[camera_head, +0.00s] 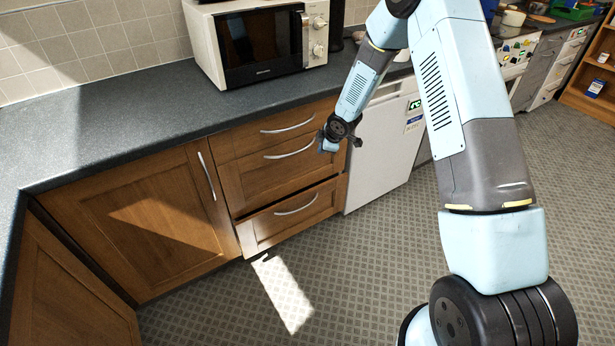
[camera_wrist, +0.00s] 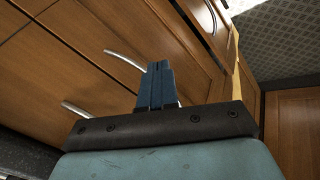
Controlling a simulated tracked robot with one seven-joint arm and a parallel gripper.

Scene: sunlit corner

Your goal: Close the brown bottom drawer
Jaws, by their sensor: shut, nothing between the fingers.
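The brown bottom drawer (camera_head: 300,218) is the lowest of three in the wooden unit. It stands out a little from the unit, with a dark gap above its front. Its curved metal handle (camera_head: 296,205) faces the room. My gripper (camera_head: 326,147) is in front of the right side of the drawer stack, above the bottom drawer and apart from it. In the wrist view my gripper (camera_wrist: 159,68) has its fingers together and empty. The bottom drawer (camera_wrist: 196,24) shows there beyond the fingertips, with a pale edge.
The middle drawer (camera_head: 250,185) and the top drawer (camera_head: 240,142) look closed. A cupboard door (camera_head: 150,225) is to the left, and a white appliance (camera_head: 385,165) is to the right. A microwave (camera_head: 262,45) stands on the dark worktop (camera_head: 110,120). The patterned floor (camera_head: 350,255) before the drawers is clear.

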